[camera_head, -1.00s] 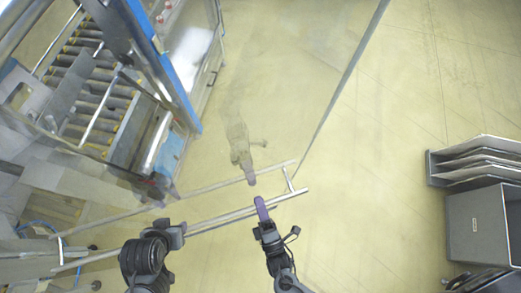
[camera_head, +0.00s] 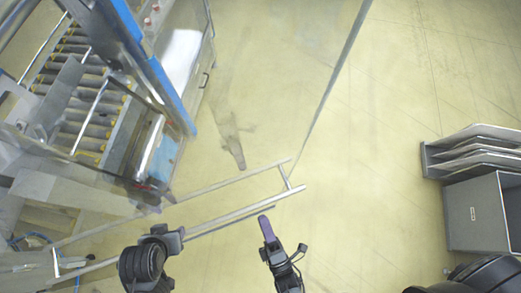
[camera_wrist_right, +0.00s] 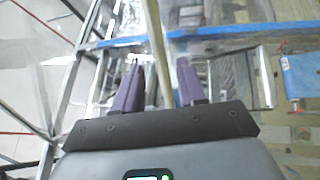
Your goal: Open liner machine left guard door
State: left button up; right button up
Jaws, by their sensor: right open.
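The guard door appears as a see-through panel (camera_head: 275,70) with a slim metal edge post (camera_head: 345,62) on its right. A long metal handle bar (camera_head: 245,212) runs along its lower part, with a faint mirror image behind it. My right gripper (camera_head: 267,228) is just below the bar's right half, apart from it in the head view. In the right wrist view its two purple fingers (camera_wrist_right: 158,88) are spread, and a pale bar (camera_wrist_right: 156,45) shows between them, not gripped. My left gripper (camera_head: 172,240) is dark, near the bar's left part; its fingers are not clear.
The liner machine with its roller conveyor (camera_head: 90,115) and blue frame (camera_head: 165,80) stands at the upper left. A grey bin (camera_head: 480,215) and stacked grey trays (camera_head: 475,155) stand at the right. The floor between is clear.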

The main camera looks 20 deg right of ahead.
jog(key=shift+b+v, duration=0.35)
jog(key=shift+v, duration=1.85)
